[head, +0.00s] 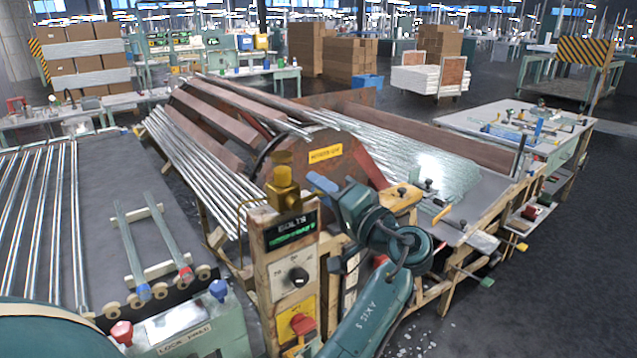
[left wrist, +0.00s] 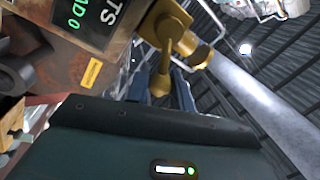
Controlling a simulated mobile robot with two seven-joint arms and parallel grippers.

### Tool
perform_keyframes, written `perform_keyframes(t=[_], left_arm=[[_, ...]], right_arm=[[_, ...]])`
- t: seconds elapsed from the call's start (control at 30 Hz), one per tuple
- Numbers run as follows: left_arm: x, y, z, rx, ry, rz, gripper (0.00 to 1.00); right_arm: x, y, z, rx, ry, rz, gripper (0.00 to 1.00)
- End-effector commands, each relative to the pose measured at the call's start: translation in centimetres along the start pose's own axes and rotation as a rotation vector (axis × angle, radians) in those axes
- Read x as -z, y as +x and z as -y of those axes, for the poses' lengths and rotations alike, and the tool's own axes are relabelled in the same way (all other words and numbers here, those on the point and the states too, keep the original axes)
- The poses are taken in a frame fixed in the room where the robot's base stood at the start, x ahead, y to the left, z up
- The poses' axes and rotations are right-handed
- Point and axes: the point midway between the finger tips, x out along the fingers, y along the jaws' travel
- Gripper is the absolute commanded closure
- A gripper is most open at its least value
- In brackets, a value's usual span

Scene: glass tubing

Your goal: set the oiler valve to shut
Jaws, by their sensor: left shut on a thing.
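The brass oiler valve (head: 283,190) stands on top of the control post, left of my left gripper (head: 318,183) in the head view. The valve body (left wrist: 180,36) also shows close up in the left wrist view. Its brass lever (left wrist: 161,80) points towards the gripper and ends between the blue fingers. My left gripper (left wrist: 163,90) is shut on this lever. In the head view the lever is hard to make out beside the fingers. My right gripper is not in view.
The post carries a green-lit display (head: 292,230), a black knob (head: 298,276) and a red switch (head: 302,324). A drum rack with glass tubes (head: 205,170) stands behind it. A grey table with tubes (head: 100,225) lies left. Dark floor (head: 590,270) is open at the right.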

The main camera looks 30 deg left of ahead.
Motion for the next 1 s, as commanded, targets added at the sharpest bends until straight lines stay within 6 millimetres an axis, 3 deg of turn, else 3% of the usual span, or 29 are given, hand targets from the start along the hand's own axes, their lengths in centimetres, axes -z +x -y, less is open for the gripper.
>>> perform_keyframes(t=[0.5, 1.0], left_arm=[[-0.1, -0.2, -1.5, 0.012, 0.357, -0.061, 1.0], [-0.3, -0.3, -2.0, 0.014, 0.435, -0.073, 0.99]], right_arm=[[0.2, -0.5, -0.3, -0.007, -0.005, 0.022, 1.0], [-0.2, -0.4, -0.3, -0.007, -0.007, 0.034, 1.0]])
